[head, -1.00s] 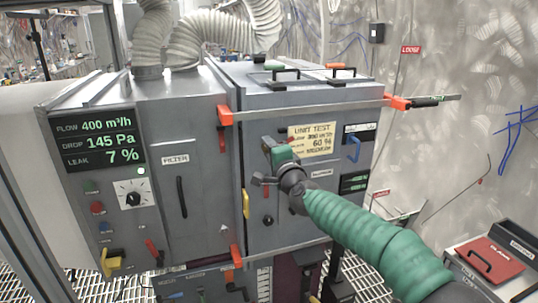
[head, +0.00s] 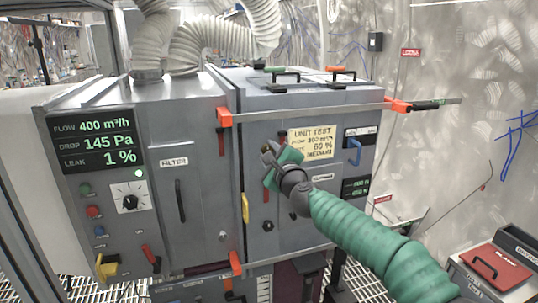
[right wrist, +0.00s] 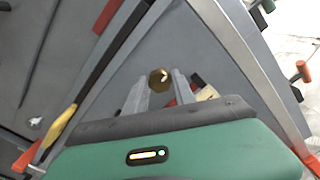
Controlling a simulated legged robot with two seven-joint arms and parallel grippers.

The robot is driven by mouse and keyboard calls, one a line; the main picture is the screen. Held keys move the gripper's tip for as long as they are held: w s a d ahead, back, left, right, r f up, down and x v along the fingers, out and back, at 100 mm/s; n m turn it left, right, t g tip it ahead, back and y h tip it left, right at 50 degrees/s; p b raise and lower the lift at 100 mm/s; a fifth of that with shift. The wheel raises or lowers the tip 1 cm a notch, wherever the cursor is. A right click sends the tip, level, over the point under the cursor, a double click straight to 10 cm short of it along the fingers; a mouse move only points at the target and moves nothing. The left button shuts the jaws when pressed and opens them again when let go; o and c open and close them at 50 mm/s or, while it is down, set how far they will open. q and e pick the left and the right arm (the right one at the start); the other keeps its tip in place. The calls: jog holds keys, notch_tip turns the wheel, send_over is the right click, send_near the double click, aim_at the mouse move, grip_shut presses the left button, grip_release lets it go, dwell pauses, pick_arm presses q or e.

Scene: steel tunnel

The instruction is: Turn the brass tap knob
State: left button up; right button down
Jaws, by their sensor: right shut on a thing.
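The brass tap knob (right wrist: 159,79) shows in the right wrist view as a small gold faceted piece between the tips of my right gripper (right wrist: 158,88). The two grey fingers are shut on it from either side. In the head view my right gripper (head: 268,155), with its green body and green sleeved arm, is at the front of the grey cabinet, left of the yellow unit test card (head: 311,143). The fingers largely hide the knob there. My left gripper is in neither view.
The display (head: 96,139) on the cabinet's left reads flow 400, drop 145 Pa, leak 1 %. Orange-ended clamp bars (head: 305,108) cross the cabinet front. A yellow handle (head: 245,206) stands left of my arm. A red-lidded case (head: 497,266) is at lower right.

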jog(key=shift+a+f, duration=0.15)
jog(key=shift+f, duration=0.3)
jog(key=c, duration=1.2)
grip_release()
jog(key=shift+r, duration=0.1)
jog(key=shift+o, duration=0.8)
jog(key=shift+w, duration=0.1)
jog(key=shift+r, duration=0.1)
jog(key=b+v, duration=1.1)
jog(key=v, duration=0.5)
jog(key=shift+s+d+b, duration=0.2)
jog(key=shift+s+b, duration=0.15)
jog(key=shift+b, duration=0.05)
